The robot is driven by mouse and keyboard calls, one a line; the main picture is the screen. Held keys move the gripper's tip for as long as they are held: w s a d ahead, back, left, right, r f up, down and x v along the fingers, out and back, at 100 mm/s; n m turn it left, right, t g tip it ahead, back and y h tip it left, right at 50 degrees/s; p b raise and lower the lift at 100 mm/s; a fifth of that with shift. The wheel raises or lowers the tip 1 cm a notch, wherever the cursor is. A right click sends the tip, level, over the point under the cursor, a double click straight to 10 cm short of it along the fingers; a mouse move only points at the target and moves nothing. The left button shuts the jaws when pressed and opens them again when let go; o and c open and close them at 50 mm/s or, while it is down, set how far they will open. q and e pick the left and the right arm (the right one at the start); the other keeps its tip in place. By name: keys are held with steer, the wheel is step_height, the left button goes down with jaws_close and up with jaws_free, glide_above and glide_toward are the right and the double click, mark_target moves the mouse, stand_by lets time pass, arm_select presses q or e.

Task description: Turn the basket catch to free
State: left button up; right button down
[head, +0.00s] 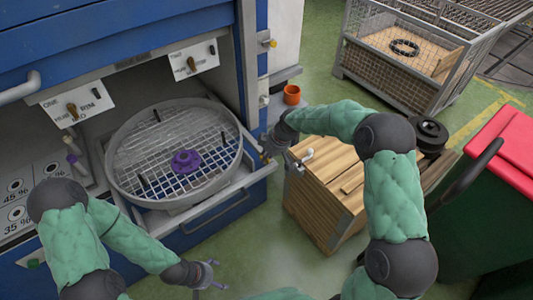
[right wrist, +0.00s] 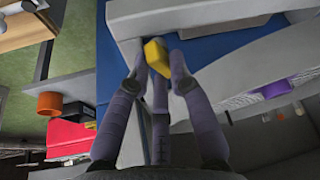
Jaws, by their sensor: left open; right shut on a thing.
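The round mesh basket (head: 172,207) sits on a pulled-out drawer in the blue cabinet, with a purple knob (head: 186,161) at its centre. My right gripper (head: 267,150) is at the drawer's front right corner. In the right wrist view its fingers are closed around a small yellow block (right wrist: 155,54), which appears to be the basket catch, against the grey frame and blue panel. The fingers hide part of it, and its turned position is not clear. My left gripper (head: 206,275) is open and empty, in front of the drawer and below the basket.
A wooden crate (head: 325,200) stands right of the drawer, close under my right arm. An orange cup (head: 292,94) is behind my right gripper. A red-lidded green bin (head: 505,150) and a wire cage (head: 410,70) stand further right. Green floor is open between them.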

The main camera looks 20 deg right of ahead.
steer(key=n+g, duration=0.1)
steer(key=n, duration=0.2)
steer(key=n+g+y+b, duration=0.1)
steer(key=n, duration=0.2)
steer(key=shift+w+n, duration=0.2)
steer(key=shift+n, duration=0.1)
steer(key=n+g, duration=0.1)
steer(key=n, duration=0.2)
steer(key=n+g+p, duration=0.1)
steer(key=n, duration=0.2)
steer(key=shift+w+a, duration=0.15)
steer(key=shift+g, duration=0.3)
steer(key=c, duration=1.1)
jaws_free()
steer(key=v, duration=1.2)
